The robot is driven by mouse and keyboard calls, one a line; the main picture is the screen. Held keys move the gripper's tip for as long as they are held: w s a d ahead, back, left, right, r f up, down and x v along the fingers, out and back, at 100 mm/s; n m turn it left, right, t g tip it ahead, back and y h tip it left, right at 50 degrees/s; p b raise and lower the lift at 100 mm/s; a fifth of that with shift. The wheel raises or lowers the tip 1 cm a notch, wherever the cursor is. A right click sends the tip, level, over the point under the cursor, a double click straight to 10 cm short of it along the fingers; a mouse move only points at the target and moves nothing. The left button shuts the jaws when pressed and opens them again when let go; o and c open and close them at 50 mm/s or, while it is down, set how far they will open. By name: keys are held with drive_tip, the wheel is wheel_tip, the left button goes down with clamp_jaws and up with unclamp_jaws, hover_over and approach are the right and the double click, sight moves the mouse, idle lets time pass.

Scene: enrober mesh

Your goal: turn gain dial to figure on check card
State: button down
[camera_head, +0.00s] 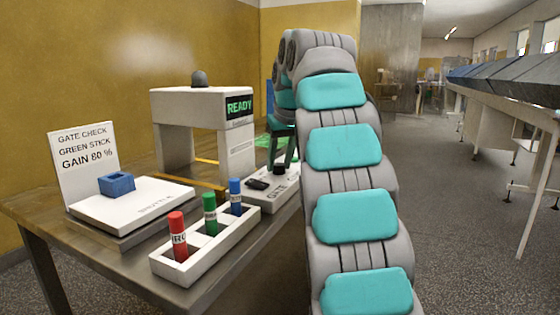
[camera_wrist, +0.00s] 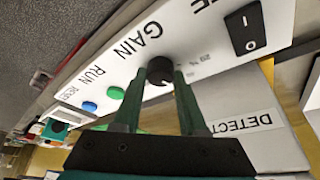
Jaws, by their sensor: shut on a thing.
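The check card (camera_head: 83,150) stands at the left of the table and reads "GATE CHECK, GREEN STICK, GAIN 80 %". The black gain dial (camera_wrist: 159,69) sits on a white control panel (camera_wrist: 117,62) beside the word GAIN. My gripper (camera_wrist: 160,75) is shut on the dial, one green finger on each side. A small "%" figure shows right of the dial, too blurred to read surely; the dial's pointer cannot be made out. In the head view my gripper (camera_head: 284,150) reaches down at the panel (camera_head: 268,196), partly hidden by my arm.
The gate (camera_head: 188,100) shows READY on its screen (camera_head: 239,106). A tray (camera_head: 205,250) holds red, green and blue sticks. A blue block (camera_head: 116,183) sits on a white shuttle plate. The panel has a black rocker switch (camera_wrist: 246,28), a green button (camera_wrist: 116,93) and a blue button (camera_wrist: 89,107).

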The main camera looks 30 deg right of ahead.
drive_tip(key=m+h, duration=0.1)
drive_tip(key=m, duration=0.2)
drive_tip(key=m+g+h, duration=0.1)
drive_tip(key=m, duration=0.2)
drive_tip(key=shift+a+f+m, duration=0.1)
drive_tip(key=shift+a+m, duration=0.1)
drive_tip(key=shift+m, duration=0.1)
idle(0.5)
drive_tip(key=shift+c, duration=2.3)
unclamp_jaws()
